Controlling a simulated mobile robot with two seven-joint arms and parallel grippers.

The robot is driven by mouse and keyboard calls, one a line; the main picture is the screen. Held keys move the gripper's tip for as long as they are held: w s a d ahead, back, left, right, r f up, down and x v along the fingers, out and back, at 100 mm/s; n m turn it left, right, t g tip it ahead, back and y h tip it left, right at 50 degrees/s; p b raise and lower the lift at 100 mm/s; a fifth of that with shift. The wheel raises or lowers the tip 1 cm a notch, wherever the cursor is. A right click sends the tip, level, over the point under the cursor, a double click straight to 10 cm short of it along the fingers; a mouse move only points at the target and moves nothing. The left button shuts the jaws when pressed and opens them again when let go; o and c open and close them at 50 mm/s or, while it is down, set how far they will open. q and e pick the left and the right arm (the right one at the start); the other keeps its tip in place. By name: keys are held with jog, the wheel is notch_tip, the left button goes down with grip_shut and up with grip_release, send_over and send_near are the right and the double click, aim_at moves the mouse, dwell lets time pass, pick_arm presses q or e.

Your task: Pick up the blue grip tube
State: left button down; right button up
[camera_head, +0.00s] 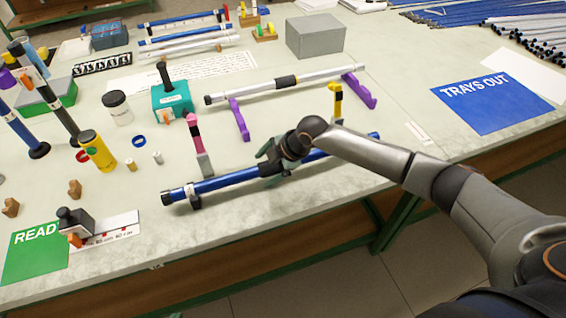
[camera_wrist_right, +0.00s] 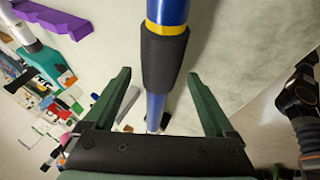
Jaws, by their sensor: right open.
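The blue grip tube (camera_head: 226,180) lies near the table's front edge, a little raised on supports, with a dark end cap at its left end. In the right wrist view the right gripper (camera_wrist_right: 160,78) is open, with one green finger on each side of the tube and gaps showing. My left gripper is not in view.
A silver tube (camera_head: 325,76) with a black grip rests on purple stands (camera_head: 238,119) behind. A pink-and-grey upright piece (camera_head: 197,145) and a yellow piece (camera_head: 336,101) stand close behind the blue tube. The front right table is mostly clear, with a blue TRAYS OUT sheet (camera_head: 490,106).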

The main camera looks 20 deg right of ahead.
jog(key=shift+w+a+f, duration=0.1)
grip_shut()
dwell(0.8)
